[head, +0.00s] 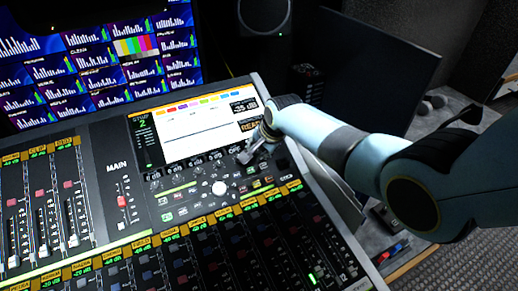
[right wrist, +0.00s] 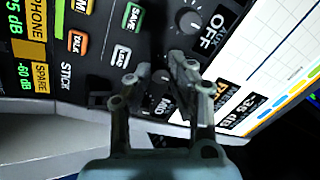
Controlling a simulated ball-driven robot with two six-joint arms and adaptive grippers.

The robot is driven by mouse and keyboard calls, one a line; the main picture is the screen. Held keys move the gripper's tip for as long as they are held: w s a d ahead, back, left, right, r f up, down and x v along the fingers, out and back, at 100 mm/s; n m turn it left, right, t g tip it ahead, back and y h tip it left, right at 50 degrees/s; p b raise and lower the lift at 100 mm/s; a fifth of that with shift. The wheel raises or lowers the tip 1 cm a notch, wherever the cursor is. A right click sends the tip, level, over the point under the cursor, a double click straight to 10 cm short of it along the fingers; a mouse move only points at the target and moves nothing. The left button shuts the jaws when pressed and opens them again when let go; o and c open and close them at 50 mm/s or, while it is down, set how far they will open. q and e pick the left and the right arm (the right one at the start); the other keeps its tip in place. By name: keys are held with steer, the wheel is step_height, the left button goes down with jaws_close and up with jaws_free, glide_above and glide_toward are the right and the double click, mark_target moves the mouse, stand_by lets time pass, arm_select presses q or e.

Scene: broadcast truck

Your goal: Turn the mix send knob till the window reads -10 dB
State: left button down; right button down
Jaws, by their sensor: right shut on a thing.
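My right gripper (head: 250,154) reaches in from the right over the mixing console, at the lower right corner of its screen. In the right wrist view its two fingers (right wrist: 160,82) are closed on a small dark knob (right wrist: 160,92), the mix send knob, which they largely hide. The window (head: 243,106) at the upper right of the screen reads -35 dB. The same reading shows in the wrist view (right wrist: 236,110). My left gripper is not in view.
Another knob (right wrist: 189,21) marked OFF sits close to the fingers. SAVE (right wrist: 133,17) and LOAD (right wrist: 122,56) buttons are nearby. A white trackball (head: 219,188) and rows of faders (head: 122,201) lie on the console. A monitor wall (head: 90,55) stands behind.

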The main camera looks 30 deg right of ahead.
steer(key=c, duration=1.2)
jaws_free()
steer(key=v, duration=1.2)
steer(key=shift+d, duration=0.1)
steer(key=shift+s+f, duration=0.1)
steer(key=shift+s, duration=0.05)
